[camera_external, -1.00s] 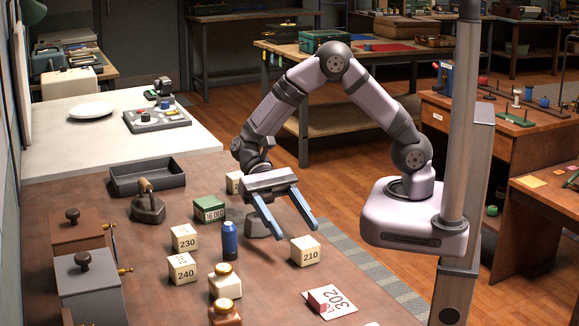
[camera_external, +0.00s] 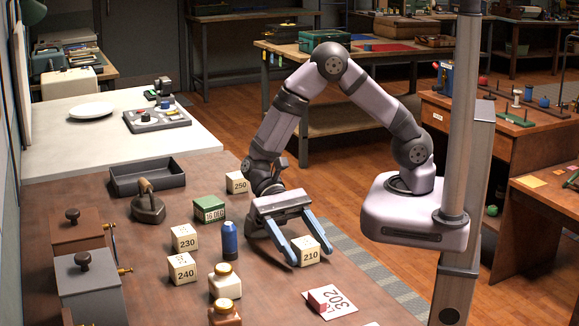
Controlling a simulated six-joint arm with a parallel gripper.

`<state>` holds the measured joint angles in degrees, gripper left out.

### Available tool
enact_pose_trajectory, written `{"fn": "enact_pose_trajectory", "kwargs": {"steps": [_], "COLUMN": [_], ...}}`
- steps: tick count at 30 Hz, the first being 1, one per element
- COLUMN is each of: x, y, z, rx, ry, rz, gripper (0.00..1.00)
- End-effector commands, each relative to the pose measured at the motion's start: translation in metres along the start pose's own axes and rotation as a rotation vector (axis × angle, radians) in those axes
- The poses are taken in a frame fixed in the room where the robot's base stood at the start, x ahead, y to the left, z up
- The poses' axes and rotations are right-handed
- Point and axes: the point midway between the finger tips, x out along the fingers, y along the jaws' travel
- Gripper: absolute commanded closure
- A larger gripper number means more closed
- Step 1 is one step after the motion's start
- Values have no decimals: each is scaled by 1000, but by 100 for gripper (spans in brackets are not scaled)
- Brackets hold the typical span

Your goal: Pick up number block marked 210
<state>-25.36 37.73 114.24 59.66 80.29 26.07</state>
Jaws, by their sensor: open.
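The white number block marked 210 (camera_external: 310,254) sits on the brown table near its right edge, its number facing the camera. My gripper (camera_external: 311,253) is open, with its two blue fingers pointing down and low over the table. One finger is at the left of the block and the other reaches behind or beside its right side, so the block appears to lie between them. I cannot tell whether either finger touches it. Other number blocks are 230 (camera_external: 184,238), 240 (camera_external: 182,269) and 250 (camera_external: 237,182), all standing apart to the left.
A blue bottle (camera_external: 229,241), a green date block (camera_external: 209,209) and a jar (camera_external: 224,282) stand left of my gripper. A card marked 302 (camera_external: 340,303) with a red block (camera_external: 318,301) lies in front. A dark tray (camera_external: 147,177) and a flat iron (camera_external: 148,207) are farther back.

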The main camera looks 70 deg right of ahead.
Motion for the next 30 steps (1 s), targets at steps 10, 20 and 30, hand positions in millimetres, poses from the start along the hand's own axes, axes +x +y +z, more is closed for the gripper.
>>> {"fn": "enact_pose_trajectory", "kwargs": {"steps": [10, 20, 30], "x": [0, -3, -20], "y": [0, 0, -1], "z": [0, 5, 48], "rx": [0, -3, -6], "ry": [0, 1, 2], "rz": [0, -1, -3], "gripper": [86, 86, 86]}}
